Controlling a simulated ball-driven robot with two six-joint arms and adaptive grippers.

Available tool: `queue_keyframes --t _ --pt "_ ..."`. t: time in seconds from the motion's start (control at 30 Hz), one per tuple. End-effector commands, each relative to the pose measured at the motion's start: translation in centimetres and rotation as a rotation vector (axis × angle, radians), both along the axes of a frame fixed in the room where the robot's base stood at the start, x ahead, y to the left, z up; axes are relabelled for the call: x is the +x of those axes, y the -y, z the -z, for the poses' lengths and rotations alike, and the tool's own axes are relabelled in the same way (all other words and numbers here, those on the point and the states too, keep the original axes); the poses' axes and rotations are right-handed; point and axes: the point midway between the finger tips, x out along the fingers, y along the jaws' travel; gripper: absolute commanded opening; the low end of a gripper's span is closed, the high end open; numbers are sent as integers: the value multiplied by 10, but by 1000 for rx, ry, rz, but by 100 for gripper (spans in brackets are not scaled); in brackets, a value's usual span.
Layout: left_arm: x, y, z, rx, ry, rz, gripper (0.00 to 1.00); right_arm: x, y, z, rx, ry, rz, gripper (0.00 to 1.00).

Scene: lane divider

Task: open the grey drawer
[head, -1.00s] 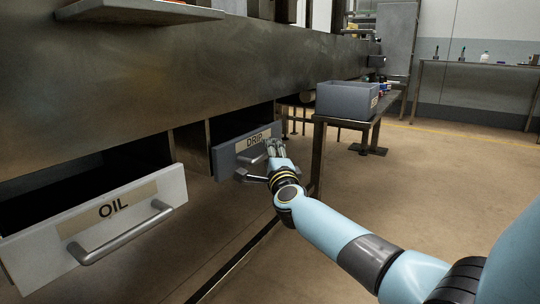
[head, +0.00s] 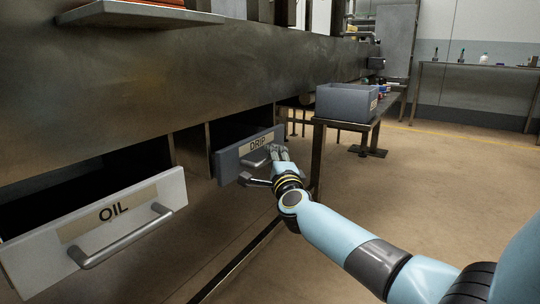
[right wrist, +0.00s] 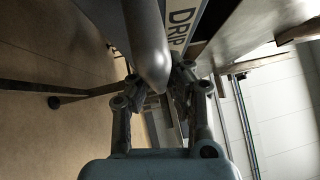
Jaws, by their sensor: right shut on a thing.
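The grey drawer (head: 230,161), labelled DRIP, stands part way out under the dark metal bench, with a dark gap behind its front. Its handle (head: 254,160) is a grey bar, partly hidden by my gripper; it also shows large in the right wrist view (right wrist: 148,50). My right gripper (head: 264,168) is at the drawer front, shut on the handle. In the right wrist view its fingers (right wrist: 155,85) lie on both sides of the bar, beside the DRIP label. My left gripper is not in view.
A white drawer labelled OIL (head: 40,262) stands open at the left, its handle (head: 125,236) sticking out. A grey bin (head: 343,104) sits on a small table behind the grey drawer. A metal shelf (head: 140,14) juts out above. The floor at right is clear.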

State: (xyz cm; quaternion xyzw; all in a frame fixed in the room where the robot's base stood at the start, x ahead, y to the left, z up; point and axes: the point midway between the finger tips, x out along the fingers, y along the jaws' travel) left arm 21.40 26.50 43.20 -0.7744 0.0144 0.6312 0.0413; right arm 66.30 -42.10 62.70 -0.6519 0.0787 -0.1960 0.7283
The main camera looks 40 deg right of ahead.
Motion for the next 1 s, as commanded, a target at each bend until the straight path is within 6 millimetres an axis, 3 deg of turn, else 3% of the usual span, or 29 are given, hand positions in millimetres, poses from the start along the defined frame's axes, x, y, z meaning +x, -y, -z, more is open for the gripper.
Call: queue_keyframes --t 0.6,0.8,1.0 --pt "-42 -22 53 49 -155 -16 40 -138 56 2 3 -10 -3 0" --pt "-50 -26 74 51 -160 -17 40 -162 65 4 5 -11 -2 0" --pt "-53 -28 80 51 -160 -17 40 -169 68 6 7 -11 -2 0"
